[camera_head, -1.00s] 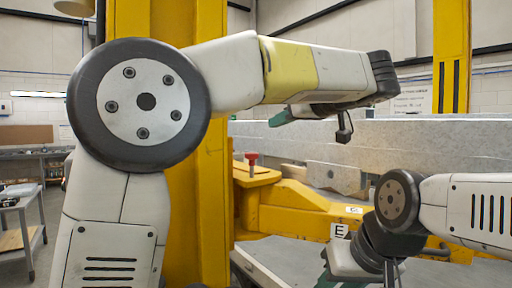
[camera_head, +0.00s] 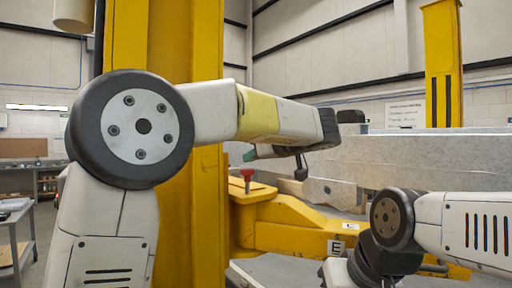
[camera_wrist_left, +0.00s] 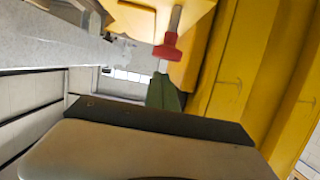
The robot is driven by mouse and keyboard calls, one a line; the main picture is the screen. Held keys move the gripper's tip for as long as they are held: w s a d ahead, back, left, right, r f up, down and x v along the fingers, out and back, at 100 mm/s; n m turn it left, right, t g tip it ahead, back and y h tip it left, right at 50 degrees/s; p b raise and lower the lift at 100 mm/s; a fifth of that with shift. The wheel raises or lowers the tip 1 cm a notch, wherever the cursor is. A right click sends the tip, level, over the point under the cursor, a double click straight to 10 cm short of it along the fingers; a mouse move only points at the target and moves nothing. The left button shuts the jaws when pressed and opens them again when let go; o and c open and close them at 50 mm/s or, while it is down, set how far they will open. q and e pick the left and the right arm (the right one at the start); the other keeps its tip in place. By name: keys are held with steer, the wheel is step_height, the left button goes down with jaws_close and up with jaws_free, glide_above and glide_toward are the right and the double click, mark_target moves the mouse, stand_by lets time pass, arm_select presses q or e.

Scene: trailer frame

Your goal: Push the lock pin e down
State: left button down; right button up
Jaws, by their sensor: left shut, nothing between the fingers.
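The lock pin e (camera_head: 247,174) has a red T-shaped handle on a grey shank and stands upright on a yellow bracket (camera_head: 252,192). A length of shank shows between handle and bracket. My left gripper (camera_head: 250,154) has green fingers and is shut and empty. In the head view its tips are just above the red handle, with a small gap in the picture. In the left wrist view the green fingers (camera_wrist_left: 163,93) point towards the red handle (camera_wrist_left: 168,50); I cannot tell if they touch. My right gripper is out of view.
A yellow frame beam (camera_head: 295,225) with an "E" label (camera_head: 336,247) runs right from the bracket. A tall yellow post (camera_head: 180,215) stands left of the pin. A long grey beam (camera_head: 420,162) lies behind. My right arm fills the lower right.

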mark_target(250, 176)
arm_select(q)
steer(key=shift+f, duration=0.75)
steer(key=shift+f, duration=1.9)
